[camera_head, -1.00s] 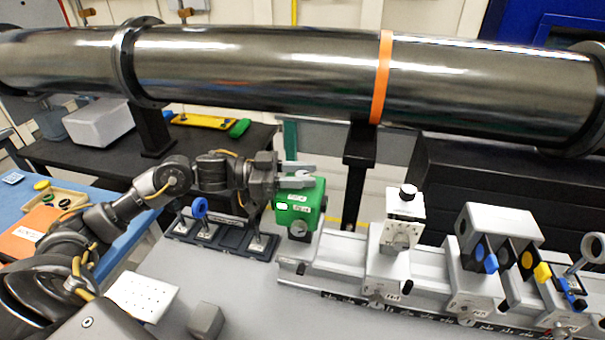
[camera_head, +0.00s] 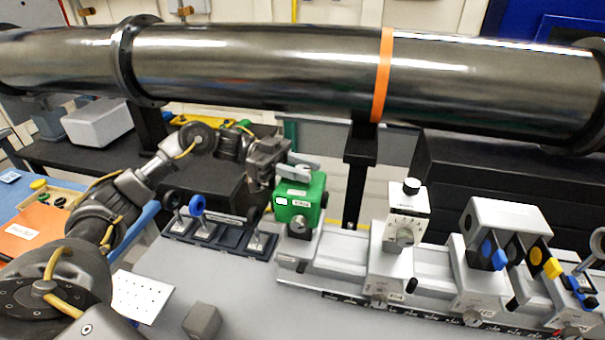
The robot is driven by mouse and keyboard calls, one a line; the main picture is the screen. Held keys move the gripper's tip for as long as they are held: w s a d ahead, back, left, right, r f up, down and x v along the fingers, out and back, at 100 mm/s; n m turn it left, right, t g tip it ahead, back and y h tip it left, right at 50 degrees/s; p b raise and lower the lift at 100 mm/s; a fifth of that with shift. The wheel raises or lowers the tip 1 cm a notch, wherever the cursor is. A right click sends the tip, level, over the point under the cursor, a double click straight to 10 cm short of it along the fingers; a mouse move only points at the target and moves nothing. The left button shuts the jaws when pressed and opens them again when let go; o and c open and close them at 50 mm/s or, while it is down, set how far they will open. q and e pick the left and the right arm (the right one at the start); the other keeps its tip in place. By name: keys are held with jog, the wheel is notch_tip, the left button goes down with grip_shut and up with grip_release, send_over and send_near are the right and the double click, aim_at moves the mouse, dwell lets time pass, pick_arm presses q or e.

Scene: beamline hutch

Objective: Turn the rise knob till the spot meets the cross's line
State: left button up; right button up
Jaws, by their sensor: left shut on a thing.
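A green box (camera_head: 312,205) with white labels stands at the left end of the rail. A grey round knob (camera_head: 298,225) is low on its front. My left gripper (camera_head: 296,172) is at the top of the green box, coming from behind and left. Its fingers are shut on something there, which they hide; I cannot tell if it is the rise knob. A white block (camera_head: 409,212) farther right on the rail has a black knob (camera_head: 411,186) on top and a dial on its front. I cannot make out the spot or the cross. My right gripper is not in view.
A dark holder (camera_head: 178,226) with upright round pieces stands left of the green box. Grey modules with blue and yellow parts (camera_head: 505,222) fill the right of the rail. A big steel pipe (camera_head: 260,65) crosses behind. A grey block (camera_head: 201,321) lies in front.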

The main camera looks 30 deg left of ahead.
pick_arm(q)
jog(key=o, duration=1)
jog(key=shift+c, duration=0.2)
jog(key=shift+a, duration=0.1)
jog(key=shift+a+f, duration=0.1)
jog(key=shift+a, duration=0.15)
jog(key=a+b, duration=0.5)
jog(key=a, duration=0.5)
jog(key=shift+a, duration=0.1)
